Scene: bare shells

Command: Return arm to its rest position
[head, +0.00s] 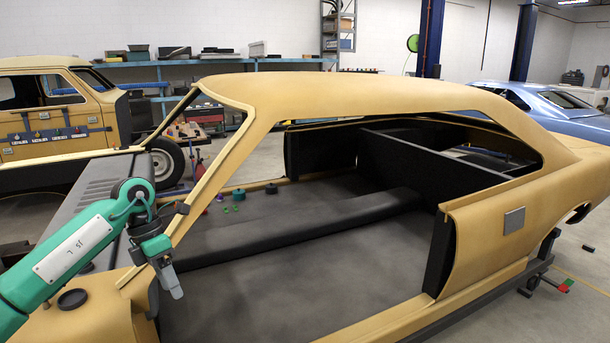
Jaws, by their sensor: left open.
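My left arm (85,250) is green with a white label plate and comes in from the lower left. Its wrist bends down beside the front pillar of a tan car shell (340,95). My left gripper (172,284) is grey, points downward and is open, with nothing seen in it. In the picture it lies over the front edge of the shell's door opening; I cannot tell whether it touches the shell. My right gripper is not in view.
A grey square plate (514,220) sits on the shell's rear side panel. Small green, purple and dark pieces lie inside the shell near its far sill. A dark round cap (72,299) is near my arm. A tan truck (60,110) and blue car (560,110) stand behind.

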